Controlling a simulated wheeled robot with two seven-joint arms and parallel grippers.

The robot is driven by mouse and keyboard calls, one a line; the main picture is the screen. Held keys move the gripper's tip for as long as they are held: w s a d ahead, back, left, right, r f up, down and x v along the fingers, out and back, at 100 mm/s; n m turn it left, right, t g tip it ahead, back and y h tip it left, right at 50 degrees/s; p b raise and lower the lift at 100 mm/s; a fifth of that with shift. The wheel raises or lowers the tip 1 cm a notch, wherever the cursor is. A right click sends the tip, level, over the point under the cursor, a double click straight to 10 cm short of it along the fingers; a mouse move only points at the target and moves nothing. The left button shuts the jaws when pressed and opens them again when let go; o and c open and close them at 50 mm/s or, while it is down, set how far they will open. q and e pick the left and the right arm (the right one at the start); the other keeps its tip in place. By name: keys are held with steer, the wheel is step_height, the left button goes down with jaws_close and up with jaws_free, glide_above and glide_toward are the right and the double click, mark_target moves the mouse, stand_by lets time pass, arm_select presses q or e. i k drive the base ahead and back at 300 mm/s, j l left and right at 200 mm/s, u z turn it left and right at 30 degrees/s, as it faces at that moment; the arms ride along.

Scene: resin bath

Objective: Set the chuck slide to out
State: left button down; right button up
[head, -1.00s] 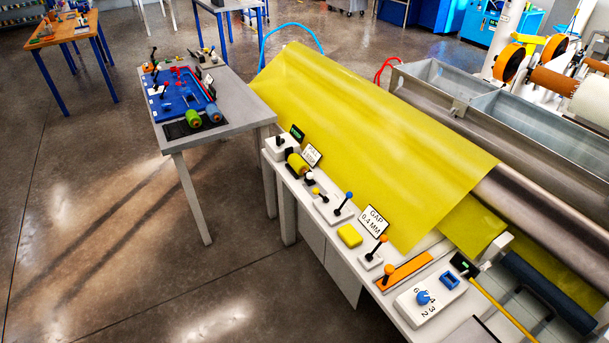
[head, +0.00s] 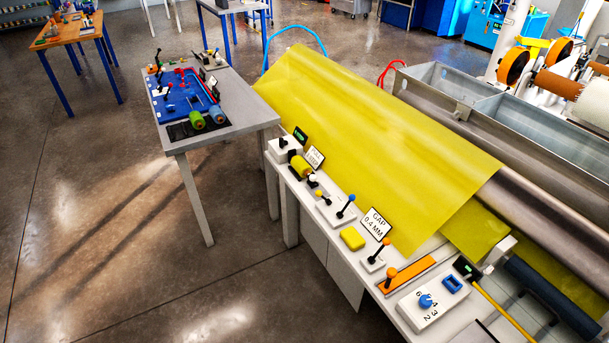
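No label reading chuck is legible, so I cannot tell for sure which control is the chuck slide. An orange slide strip (head: 413,272) lies on the white control bench, with an orange knob (head: 391,273) near its left end. A small base with an orange-tipped lever (head: 386,243) stands just behind it, beside a sign reading GAP 0.4 MM (head: 376,223). A blue-tipped lever (head: 351,199) stands farther left. Neither of my grippers is in view.
The white bench (head: 336,231) runs along the yellow sheet (head: 390,150) of the machine. A white box with a blue dial (head: 425,300) sits at its near end. A grey table (head: 237,110) with a blue tray stands at the left. The floor in front is clear.

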mark_target(313, 180)
steer(key=i+j, duration=0.25)
steer(key=i, duration=0.15)
steer(key=i+j+u, duration=0.15)
steer(key=i, duration=0.25)
steer(key=j, duration=0.1)
